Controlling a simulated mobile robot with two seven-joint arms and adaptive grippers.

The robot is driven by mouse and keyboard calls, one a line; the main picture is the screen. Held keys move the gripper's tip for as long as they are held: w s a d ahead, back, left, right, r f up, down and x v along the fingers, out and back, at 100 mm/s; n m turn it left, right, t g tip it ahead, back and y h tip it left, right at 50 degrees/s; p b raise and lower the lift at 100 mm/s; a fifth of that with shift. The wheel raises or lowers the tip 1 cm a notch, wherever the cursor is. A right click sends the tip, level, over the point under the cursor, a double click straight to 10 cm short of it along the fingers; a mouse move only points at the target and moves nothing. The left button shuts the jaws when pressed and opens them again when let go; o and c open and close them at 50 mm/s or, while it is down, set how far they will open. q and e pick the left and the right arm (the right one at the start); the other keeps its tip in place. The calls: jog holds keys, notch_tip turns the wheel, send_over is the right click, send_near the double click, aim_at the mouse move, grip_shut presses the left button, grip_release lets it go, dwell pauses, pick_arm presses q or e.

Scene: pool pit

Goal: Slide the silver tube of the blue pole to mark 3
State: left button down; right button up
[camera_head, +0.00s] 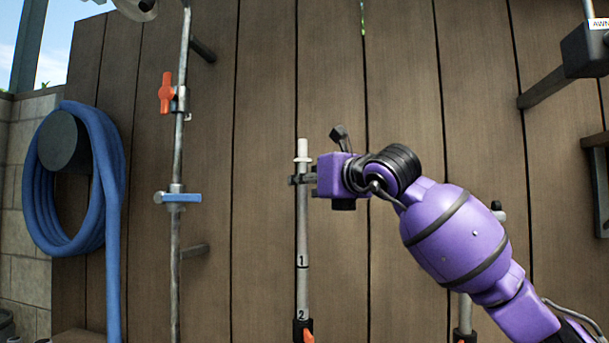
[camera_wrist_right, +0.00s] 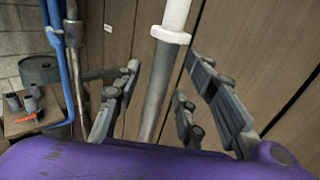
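A silver tube (camera_head: 303,222) stands upright in front of the wooden wall, with a white collar and white tip at its top. Black marks 1 and 2 show on it, mark 2 just above a black clamp with an orange lever (camera_head: 308,337). No blue part of this pole and no mark 3 is in view. My purple right gripper (camera_head: 297,180) is at the tube's upper part, just below the collar. In the wrist view the tube (camera_wrist_right: 157,85) runs between its spread fingers (camera_wrist_right: 165,75), with gaps on both sides. My left gripper is not in view.
A second pole (camera_head: 465,312) stands to the right, partly behind my right arm. A metal pipe (camera_head: 176,255) with orange and blue valve handles and a coiled blue hose (camera_head: 110,160) are at left. Black brackets (camera_head: 540,88) stick out at upper right. The wall is close behind the tube.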

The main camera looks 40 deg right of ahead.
jog(key=shift+w+d, duration=0.15)
jog(key=shift+w, duration=1.1)
jog(key=shift+f, duration=0.1)
grip_shut()
jog(key=shift+p, duration=0.3)
